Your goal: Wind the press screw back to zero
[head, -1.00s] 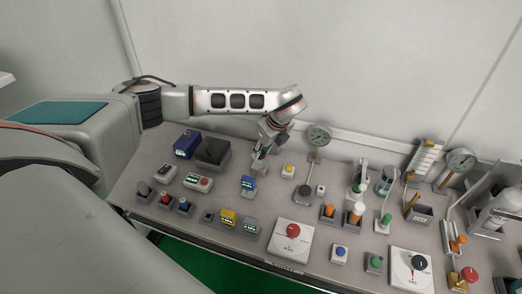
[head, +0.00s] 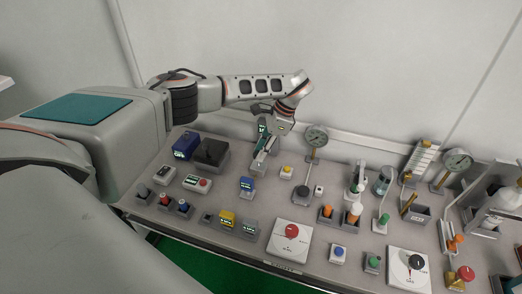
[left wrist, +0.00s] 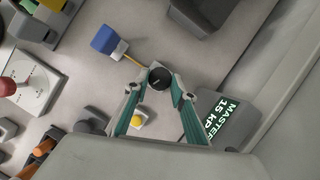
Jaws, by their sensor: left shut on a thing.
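My left gripper (head: 260,163) reaches down to the bench beside the wall. In the left wrist view its teal fingers (left wrist: 158,78) close around a round black knob (left wrist: 158,84), apparently the press screw's knob. I cannot read any zero mark on it. A dark display unit (left wrist: 226,117) reading "MASTER 15 kP", cut off by its edge, stands beside the fingers. The display also shows in the head view (head: 262,127), behind the gripper. The knob is hidden by the gripper in the head view. My right gripper is in neither view.
The wall closes off the back.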

